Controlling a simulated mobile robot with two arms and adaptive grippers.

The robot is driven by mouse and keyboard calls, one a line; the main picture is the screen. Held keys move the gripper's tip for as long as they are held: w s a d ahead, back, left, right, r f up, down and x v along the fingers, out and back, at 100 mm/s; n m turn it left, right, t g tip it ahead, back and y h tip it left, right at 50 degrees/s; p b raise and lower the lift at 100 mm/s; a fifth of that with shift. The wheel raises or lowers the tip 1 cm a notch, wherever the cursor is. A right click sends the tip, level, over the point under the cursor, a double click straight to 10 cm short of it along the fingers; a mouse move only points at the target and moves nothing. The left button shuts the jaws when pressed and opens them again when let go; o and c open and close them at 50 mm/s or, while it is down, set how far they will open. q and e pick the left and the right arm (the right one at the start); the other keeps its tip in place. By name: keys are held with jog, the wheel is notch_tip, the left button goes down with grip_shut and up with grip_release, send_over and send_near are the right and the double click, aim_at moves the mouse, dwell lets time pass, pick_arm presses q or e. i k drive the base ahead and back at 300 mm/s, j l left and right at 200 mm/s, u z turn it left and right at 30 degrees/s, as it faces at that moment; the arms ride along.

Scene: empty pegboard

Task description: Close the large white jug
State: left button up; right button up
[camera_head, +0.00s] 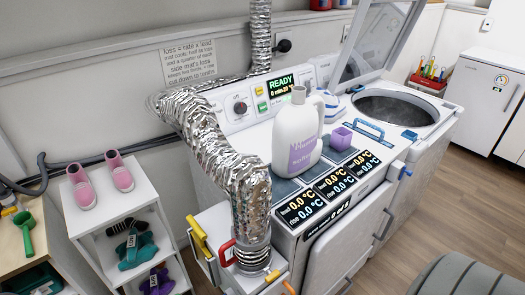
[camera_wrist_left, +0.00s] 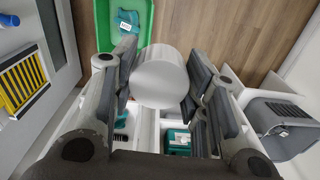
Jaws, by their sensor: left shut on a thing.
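The large white jug (camera_head: 298,135) stands upright on top of the white washing machine in the head view, with a purple label on its front and a handle on its right. Its narrow greyish neck (camera_head: 298,95) points up; I cannot tell clearly whether anything covers it. A small purple cup-like piece (camera_head: 341,138) sits on the machine just right of the jug. My left gripper (camera_wrist_left: 167,82) shows only in the left wrist view, shut on a plain whitish cylinder (camera_wrist_left: 160,75), which I cannot identify for sure. My right gripper is in neither view.
A silver foil duct (camera_head: 215,150) bends down left of the jug. Display panels (camera_head: 335,185) and a blue handle (camera_head: 368,130) lie near it. An open-lidded drum (camera_head: 395,107) is at right. A white shelf (camera_head: 100,195) with shoes stands left. A green bin (camera_wrist_left: 103,35) shows in the wrist view.

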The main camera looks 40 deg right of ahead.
aim_at(296, 145)
jog(key=j, duration=0.75)
jog(key=i+j, duration=0.15)
jog(key=j, duration=0.65)
jog(key=z, duration=0.05)
